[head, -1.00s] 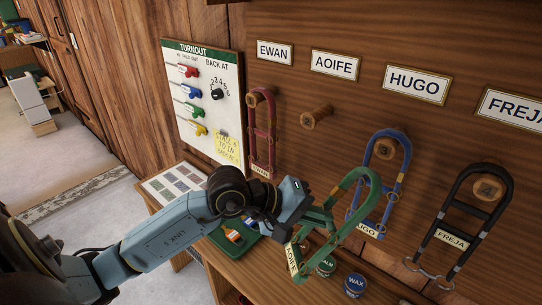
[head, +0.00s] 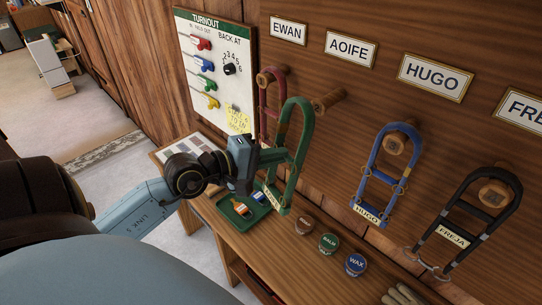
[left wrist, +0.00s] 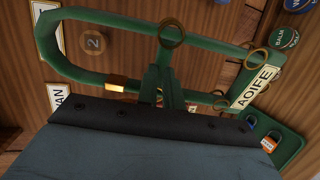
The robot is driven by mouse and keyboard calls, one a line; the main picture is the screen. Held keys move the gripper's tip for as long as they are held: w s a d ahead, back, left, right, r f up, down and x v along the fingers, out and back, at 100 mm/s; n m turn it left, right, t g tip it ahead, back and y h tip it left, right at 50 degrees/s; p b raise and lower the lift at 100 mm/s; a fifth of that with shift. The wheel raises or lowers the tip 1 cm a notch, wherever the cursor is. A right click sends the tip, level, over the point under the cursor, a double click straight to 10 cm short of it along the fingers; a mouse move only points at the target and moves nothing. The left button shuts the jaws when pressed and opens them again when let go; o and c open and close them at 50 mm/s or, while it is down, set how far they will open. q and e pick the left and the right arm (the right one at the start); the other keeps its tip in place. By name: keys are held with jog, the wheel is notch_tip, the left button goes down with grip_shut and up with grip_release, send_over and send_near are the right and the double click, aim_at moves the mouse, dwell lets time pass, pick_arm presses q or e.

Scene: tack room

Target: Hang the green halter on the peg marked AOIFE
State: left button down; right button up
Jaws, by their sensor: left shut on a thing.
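The green halter (head: 283,160) is held upright in my left gripper (head: 274,156), its rounded loop at the top and its AOIFE tag low down. The wooden peg (head: 328,100) below the AOIFE plate (head: 351,48) is bare, just right of the halter in the head view. The halter appears apart from it. In the left wrist view, the fingers (left wrist: 165,92) are shut on a green strap (left wrist: 215,47), and a peg marked 2 (left wrist: 94,42) shows within the loop's outline. My right gripper is not in view.
The red halter (head: 270,95) hangs left, partly behind the green one. Blue (head: 362,180) and black (head: 442,232) halters hang right. Below are a green tray (head: 232,218), several tins including WAX (head: 355,265), and gloves (head: 405,297). The turnout board (head: 215,70) is at left.

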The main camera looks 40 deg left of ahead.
pick_arm(q)
jog(key=shift+w+d, duration=0.1)
jog(key=shift+w, duration=1)
jog(key=w+f, duration=0.1)
jog(key=w, duration=0.6)
jog(key=shift+d+f+b, duration=0.25)
jog(key=shift+d+b, duration=0.05)
jog(key=shift+b, duration=0.15)
